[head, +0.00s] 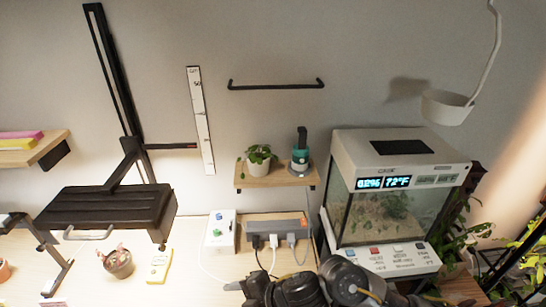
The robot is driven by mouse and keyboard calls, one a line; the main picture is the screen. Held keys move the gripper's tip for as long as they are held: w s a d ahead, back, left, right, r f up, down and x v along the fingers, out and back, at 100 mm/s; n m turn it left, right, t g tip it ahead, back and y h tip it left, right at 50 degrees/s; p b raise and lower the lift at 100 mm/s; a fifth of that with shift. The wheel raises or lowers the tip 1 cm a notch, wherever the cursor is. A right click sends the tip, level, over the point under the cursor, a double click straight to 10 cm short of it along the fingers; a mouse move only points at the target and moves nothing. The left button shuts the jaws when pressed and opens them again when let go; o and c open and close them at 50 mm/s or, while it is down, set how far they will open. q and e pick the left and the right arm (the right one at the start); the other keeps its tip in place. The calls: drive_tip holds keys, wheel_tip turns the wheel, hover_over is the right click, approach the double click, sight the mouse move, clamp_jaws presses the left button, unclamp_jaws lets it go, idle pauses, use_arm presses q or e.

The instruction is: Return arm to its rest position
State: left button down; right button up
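Dark, jointed links of my own arm show at the bottom edge, right of the middle, in front of the table. The picture does not show clearly which arm they belong to. No gripper fingers are visible, and both of my grippers are out of view.
A glass terrarium (385,205) stands at right, close to my arm links. A black lamp (110,212) overhangs the left side.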

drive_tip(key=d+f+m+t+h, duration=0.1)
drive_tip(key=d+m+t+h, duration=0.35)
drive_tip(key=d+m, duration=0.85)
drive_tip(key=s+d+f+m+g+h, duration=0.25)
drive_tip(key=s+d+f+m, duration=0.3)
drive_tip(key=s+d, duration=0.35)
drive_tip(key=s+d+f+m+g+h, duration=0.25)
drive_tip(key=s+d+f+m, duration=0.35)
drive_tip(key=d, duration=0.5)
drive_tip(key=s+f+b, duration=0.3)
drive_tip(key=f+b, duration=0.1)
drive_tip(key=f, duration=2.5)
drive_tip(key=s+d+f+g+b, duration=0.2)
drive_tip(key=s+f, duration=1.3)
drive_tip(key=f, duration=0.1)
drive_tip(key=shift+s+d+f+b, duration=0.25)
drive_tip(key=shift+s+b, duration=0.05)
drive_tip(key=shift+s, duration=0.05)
